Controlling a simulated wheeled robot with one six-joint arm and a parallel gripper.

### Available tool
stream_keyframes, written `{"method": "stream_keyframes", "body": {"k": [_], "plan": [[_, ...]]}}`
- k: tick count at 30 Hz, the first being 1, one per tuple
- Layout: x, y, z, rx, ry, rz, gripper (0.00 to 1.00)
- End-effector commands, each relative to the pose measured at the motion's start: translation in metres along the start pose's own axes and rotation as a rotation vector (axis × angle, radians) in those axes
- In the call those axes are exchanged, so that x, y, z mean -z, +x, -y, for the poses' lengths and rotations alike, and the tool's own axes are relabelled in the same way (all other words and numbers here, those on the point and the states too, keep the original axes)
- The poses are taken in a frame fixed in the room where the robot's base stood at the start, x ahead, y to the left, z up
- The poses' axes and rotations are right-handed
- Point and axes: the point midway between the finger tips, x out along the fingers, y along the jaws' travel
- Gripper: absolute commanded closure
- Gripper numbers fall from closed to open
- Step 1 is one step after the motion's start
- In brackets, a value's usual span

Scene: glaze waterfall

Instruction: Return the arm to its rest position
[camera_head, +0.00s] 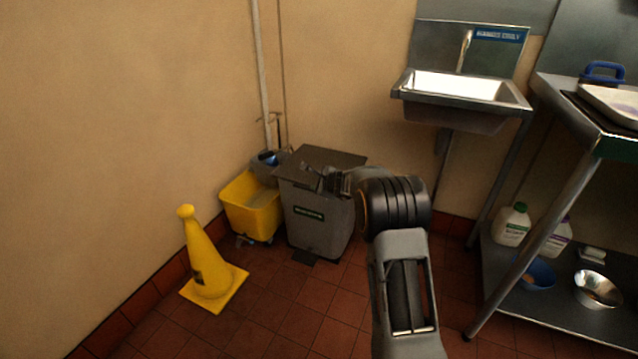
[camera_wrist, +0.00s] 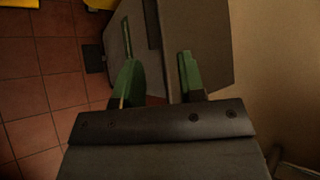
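My arm reaches up from the bottom of the head view, and its end points left in front of the grey bin. My gripper (camera_head: 325,180) looks small and dark against the bin there. In the wrist view my gripper (camera_wrist: 158,72) shows two green-edged fingers standing apart, with a gap between them and nothing held. The grey bin (camera_head: 318,222) has a dark flat lid and a green label. It also fills the middle of the wrist view (camera_wrist: 205,45), beyond the fingers. I cannot tell how far the fingertips are from it.
A yellow mop bucket (camera_head: 250,207) stands left of the bin, and a yellow cone (camera_head: 204,262) stands on the tiled floor nearer left. A steel sink (camera_head: 463,95) hangs on the wall. A steel table (camera_head: 570,120) with a lower shelf is at right. Front-left floor is clear.

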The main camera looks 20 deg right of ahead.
Motion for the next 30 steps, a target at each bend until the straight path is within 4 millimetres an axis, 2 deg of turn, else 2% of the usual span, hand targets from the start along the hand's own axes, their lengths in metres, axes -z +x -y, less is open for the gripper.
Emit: {"method": "stream_keyframes", "body": {"k": [8,11,13,17,18,20,21,23,27,30], "plan": [[-0.004,-0.004,0.003,-0.002,-0.009,0.003,0.63],[-0.023,-0.021,0.015,-0.016,-0.062,0.021,0.63],[-0.048,-0.046,0.029,-0.036,-0.139,0.043,0.63],[-0.112,-0.114,0.055,-0.105,-0.363,0.107,0.63],[-0.131,-0.139,0.061,-0.133,-0.445,0.128,0.63],[-0.157,-0.175,0.067,-0.178,-0.568,0.158,0.63],[-0.173,-0.200,0.070,-0.208,-0.649,0.176,0.63],[-0.194,-0.236,0.073,-0.256,-0.770,0.202,0.63],[-0.232,-0.322,0.076,-0.374,-1.049,0.249,0.63],[-0.248,-0.382,0.076,-0.464,-1.239,0.270,0.63]]}}
